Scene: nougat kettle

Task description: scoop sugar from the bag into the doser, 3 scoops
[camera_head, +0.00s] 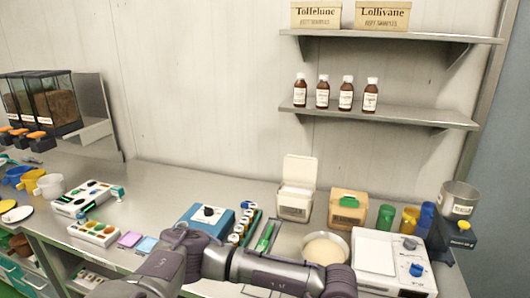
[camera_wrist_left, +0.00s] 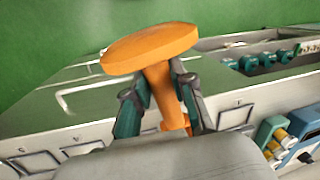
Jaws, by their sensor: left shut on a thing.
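In the left wrist view, my left gripper (camera_wrist_left: 160,95) is shut on the stem of an orange tool (camera_wrist_left: 150,47) with a broad, round head. I see the head nearly edge-on, so I cannot tell whether it is hollow or holds sugar. In the head view, parts of my arm cross the bottom edge, and no gripper shows there. A metal hopper (camera_head: 460,197) on a dark base stands at the right end of the counter; I cannot tell whether it is the doser. No sugar bag can be made out for certain.
A white bin (camera_head: 295,203) with a raised lid and a brown box (camera_head: 347,209) stand at the back. A bowl of pale contents (camera_head: 325,248) sits beside a white appliance (camera_head: 380,262). Coloured cups (camera_head: 409,218) stand behind it.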

